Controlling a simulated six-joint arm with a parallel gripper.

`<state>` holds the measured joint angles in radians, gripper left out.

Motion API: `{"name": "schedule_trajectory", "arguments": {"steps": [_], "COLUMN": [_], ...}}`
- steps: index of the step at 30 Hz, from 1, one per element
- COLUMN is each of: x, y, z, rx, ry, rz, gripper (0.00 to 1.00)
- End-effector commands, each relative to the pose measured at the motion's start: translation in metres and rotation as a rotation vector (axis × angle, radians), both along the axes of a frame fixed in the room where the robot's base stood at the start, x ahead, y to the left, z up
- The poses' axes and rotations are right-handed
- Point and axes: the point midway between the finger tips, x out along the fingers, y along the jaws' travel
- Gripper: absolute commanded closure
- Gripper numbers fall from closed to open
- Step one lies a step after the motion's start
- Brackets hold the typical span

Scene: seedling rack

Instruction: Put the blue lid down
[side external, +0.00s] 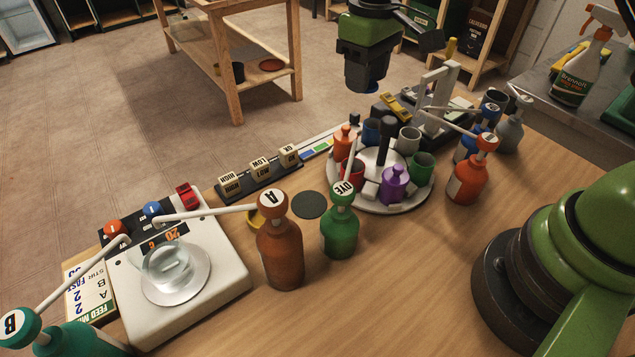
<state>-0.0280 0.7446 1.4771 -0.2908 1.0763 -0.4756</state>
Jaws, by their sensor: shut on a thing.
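My gripper (369,82) is raised at the top centre, pointing down, well above the bench top. Its dark jaws are shut on the blue lid, which they mostly hide; only a small hint of blue shows at the fingertips. Below it stands a round white carousel (340,183) with a black centre post. An open blue cup (371,131) stands at its back. Also on it are an orange lidded pot (345,143), a purple lidded pot (394,184), a red cup (352,173) and green cups (421,165).
A dark round pad (309,205) lies bare left of the carousel. A green pump bottle (340,232) and a brown one (280,252) stand in front. A scale (222,290) holds a clear beaker (168,265). Orange (466,182) and blue bottles stand right. The front bench is clear.

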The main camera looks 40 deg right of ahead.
Motion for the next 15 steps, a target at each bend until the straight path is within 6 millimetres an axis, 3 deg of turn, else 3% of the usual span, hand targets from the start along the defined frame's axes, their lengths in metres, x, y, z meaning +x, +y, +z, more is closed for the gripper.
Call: {"name": "schedule_trajectory", "arguments": {"steps": [6,12,15], "x": [-0.012,-0.029,-0.036], "y": [0.072,0.119,0.134], "z": [-0.024,-0.040,-0.045], "rx": [0.001,0.001,0.001], "ry": [0.005,0.002,0.000], "rz": [0.721,1.260,1.439], "gripper": [0.79,0.79,0.79]}}
